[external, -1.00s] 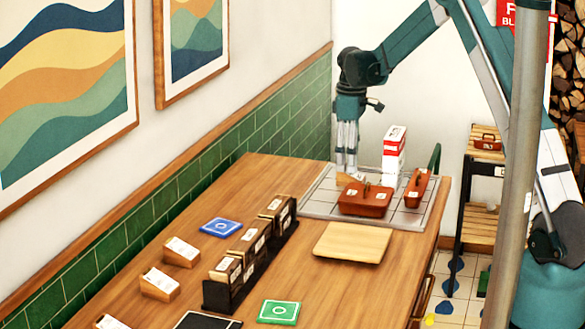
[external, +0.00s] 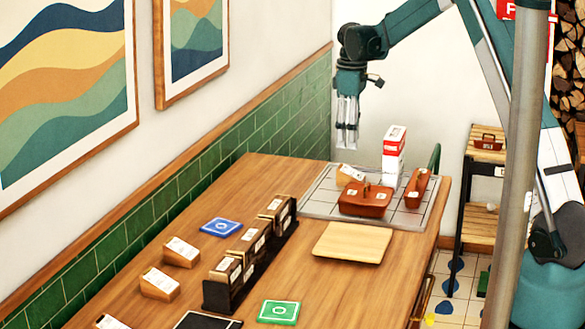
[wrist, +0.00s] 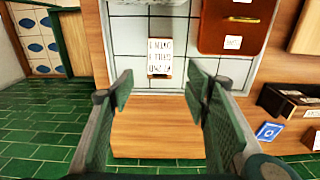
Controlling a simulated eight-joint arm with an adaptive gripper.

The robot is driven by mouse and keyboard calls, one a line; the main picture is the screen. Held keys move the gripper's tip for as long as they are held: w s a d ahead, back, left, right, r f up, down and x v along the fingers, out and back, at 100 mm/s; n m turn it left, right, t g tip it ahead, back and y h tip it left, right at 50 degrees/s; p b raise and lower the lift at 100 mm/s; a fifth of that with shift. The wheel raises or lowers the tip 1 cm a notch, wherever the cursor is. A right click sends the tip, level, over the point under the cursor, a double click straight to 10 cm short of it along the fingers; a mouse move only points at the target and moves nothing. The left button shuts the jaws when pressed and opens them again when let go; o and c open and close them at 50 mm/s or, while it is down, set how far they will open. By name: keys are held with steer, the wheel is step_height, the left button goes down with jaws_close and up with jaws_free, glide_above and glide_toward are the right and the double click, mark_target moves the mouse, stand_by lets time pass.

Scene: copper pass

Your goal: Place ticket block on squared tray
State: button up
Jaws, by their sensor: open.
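The ticket block (external: 350,174), a small wooden block with a white printed face, rests on the squared tray (external: 317,204), near its back left part. In the wrist view the block (wrist: 160,58) lies on the pale squares of the tray (wrist: 126,40), with clear squares at its left. My gripper (external: 346,148) is open and empty above the block, apart from it. In the wrist view its fingers (wrist: 160,86) are spread wide, with the block beyond their tips.
On the tray also stand a brown lidded box (external: 364,202), a smaller brown box (external: 417,188) and a red-and-white carton (external: 394,150). A wooden board (external: 352,243) lies in front. Similar ticket blocks (external: 181,251) and a black rack (external: 228,293) stand further left.

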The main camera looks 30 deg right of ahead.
steer(key=shift+s+r, duration=0.1)
steer(key=s+a+r+m+t, duration=0.2)
steer(key=s+a+r, duration=0.1)
steer(key=s+r, duration=0.85)
steer(key=s+a+r+m+t, duration=0.1)
steer(key=s+a+r+m, duration=0.15)
steer(key=s+r, duration=0.9)
steer(key=s+a+f+m+t, duration=0.1)
steer(key=s+f, duration=0.1)
steer(key=s, duration=0.8)
steer(key=s+a+f+m+t, duration=0.1)
steer(key=s+a+m, duration=0.1)
steer(key=s, duration=0.9)
steer(key=s+a+f+m+t, duration=0.1)
steer(key=s+f+t, duration=0.1)
steer(key=s, duration=0.9)
steer(key=shift+s+a+f, duration=0.2)
steer(key=shift+a+f, duration=0.1)
steer(key=shift+a, duration=0.05)
steer(key=shift+m, duration=0.25)
